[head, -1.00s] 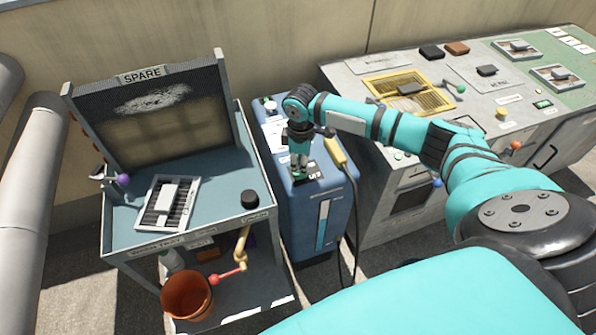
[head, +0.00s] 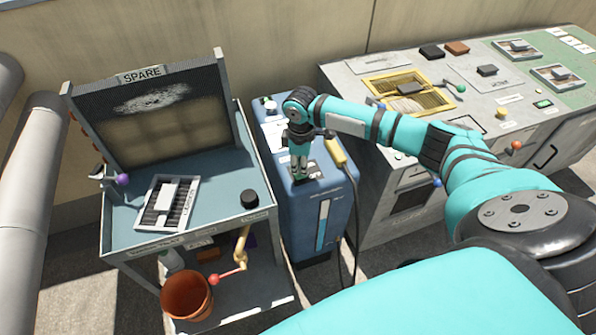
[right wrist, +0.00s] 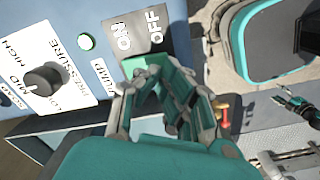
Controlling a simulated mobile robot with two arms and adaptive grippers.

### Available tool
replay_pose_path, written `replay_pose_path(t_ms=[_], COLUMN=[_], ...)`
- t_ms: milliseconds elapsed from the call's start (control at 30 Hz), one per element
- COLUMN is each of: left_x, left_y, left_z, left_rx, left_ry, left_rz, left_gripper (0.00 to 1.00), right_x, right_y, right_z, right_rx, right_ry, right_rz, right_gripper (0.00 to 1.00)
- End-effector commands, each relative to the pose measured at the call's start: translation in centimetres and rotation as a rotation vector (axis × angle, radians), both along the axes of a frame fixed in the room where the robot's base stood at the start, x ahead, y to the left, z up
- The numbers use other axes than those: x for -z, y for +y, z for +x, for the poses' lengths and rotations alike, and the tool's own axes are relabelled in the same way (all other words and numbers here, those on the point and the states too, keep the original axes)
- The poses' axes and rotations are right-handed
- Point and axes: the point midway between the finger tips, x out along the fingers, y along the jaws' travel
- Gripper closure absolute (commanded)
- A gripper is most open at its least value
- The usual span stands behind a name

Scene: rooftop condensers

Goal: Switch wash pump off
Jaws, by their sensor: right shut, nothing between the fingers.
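The blue wash pump unit (head: 336,215) stands between the spare bench and the grey console. In the right wrist view its dark switch plate (right wrist: 153,17) is marked ON and OFF, with PUMP beside it. A green lamp (right wrist: 86,41) is lit next to the plate. My right gripper (head: 300,178) is shut and empty, pointing down at the unit's top. In the right wrist view its fingers (right wrist: 152,70) are at the plate's edge and hide part of the switch. I cannot tell whether they touch it. My left gripper (right wrist: 293,102) shows small at the right wrist view's edge.
A black pressure knob (right wrist: 42,79) sits beside the lamp. A yellow handle (head: 335,152) with a hose is at the unit's right side. The spare bench (head: 225,185) stands left, with an orange bucket (head: 187,297) below. The grey console (head: 375,165) is close on the right.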

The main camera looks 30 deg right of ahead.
Motion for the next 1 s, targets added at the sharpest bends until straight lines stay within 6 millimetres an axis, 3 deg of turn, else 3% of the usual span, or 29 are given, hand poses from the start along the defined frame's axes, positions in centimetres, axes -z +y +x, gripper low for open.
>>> replay_pose_path(t_ms=[1000], left_x=[0.5], left_y=[0.0], left_z=[0.0], left_rx=[0.001], left_ry=[-0.001], left_rz=[0.0], left_gripper=[0.38], right_x=[1.6], right_y=[0.0], right_z=[0.0], right_rx=[0.0], right_ry=[0.0], right_rz=[0.0], right_gripper=[1.0])
